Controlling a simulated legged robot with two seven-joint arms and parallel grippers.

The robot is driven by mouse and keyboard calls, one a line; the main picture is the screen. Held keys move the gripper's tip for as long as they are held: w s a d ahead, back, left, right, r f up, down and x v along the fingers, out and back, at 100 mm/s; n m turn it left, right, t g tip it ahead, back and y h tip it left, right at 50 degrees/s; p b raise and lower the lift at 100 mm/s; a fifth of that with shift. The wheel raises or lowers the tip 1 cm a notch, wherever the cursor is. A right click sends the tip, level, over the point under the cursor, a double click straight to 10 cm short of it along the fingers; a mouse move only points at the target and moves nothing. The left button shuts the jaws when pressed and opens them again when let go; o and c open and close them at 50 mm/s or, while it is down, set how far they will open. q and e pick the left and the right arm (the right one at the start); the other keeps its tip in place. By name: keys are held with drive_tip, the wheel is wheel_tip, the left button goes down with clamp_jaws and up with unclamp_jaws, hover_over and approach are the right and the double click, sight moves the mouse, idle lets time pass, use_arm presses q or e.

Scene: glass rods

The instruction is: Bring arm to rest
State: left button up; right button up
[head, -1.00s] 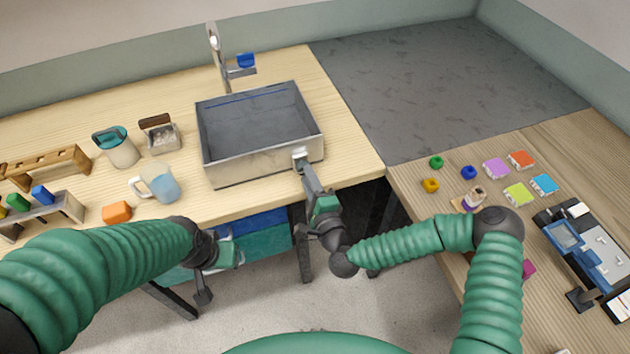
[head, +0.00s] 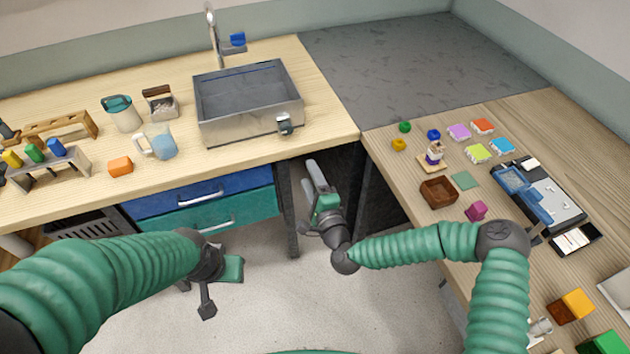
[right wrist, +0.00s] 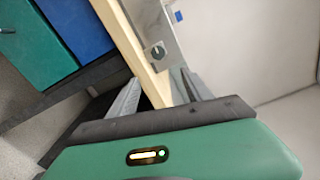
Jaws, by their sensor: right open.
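My right gripper (head: 317,178) hangs in front of the gap between the two tables, just below the front edge of the sink table. In the right wrist view its two fingers (right wrist: 160,92) are apart with nothing held between them. My left gripper (head: 230,268) is over the floor in front of the drawers, at the lower left of the head view. Its jaws are too unclear to tell whether they are open.
A metal sink (head: 250,135) with a dark knob (head: 284,123) stands on the wooden table. Below are blue (head: 200,194) and teal drawers (head: 215,222). The right table holds a brown box (head: 439,193) and a blue device (head: 545,195). Open floor lies in front.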

drive_tip(key=s+f+n+g+p, duration=0.2)
drive_tip(key=s+f+n+g, duration=0.65)
drive_tip(key=n, duration=0.45)
use_arm(q)
drive_tip(key=r+p, duration=0.1)
drive_tip(key=a+r+p, duration=0.1)
drive_tip(key=r, duration=0.1)
drive_tip(key=shift+w+r, duration=0.1)
drive_tip(key=shift+r, duration=0.1)
use_arm(e)
drive_tip(key=s+d+r+n+g+h, duration=0.1)
drive_tip(key=s+d+r+g+h, duration=0.1)
drive_tip(key=s+d+r, duration=0.2)
drive_tip(key=s+d+r+n+g+h, duration=0.1)
drive_tip(key=s+d+r, duration=0.3)
drive_tip(key=s+d, duration=0.4)
drive_tip(key=s+d+r+n+g+h, duration=0.1)
drive_tip(key=s+d+r+g+h, duration=0.1)
drive_tip(key=s+d, duration=0.4)
drive_tip(key=d+r+h, duration=0.1)
drive_tip(key=d, duration=0.2)
drive_tip(key=shift+s+r+g, duration=0.35)
drive_tip(key=shift+r, duration=0.05)
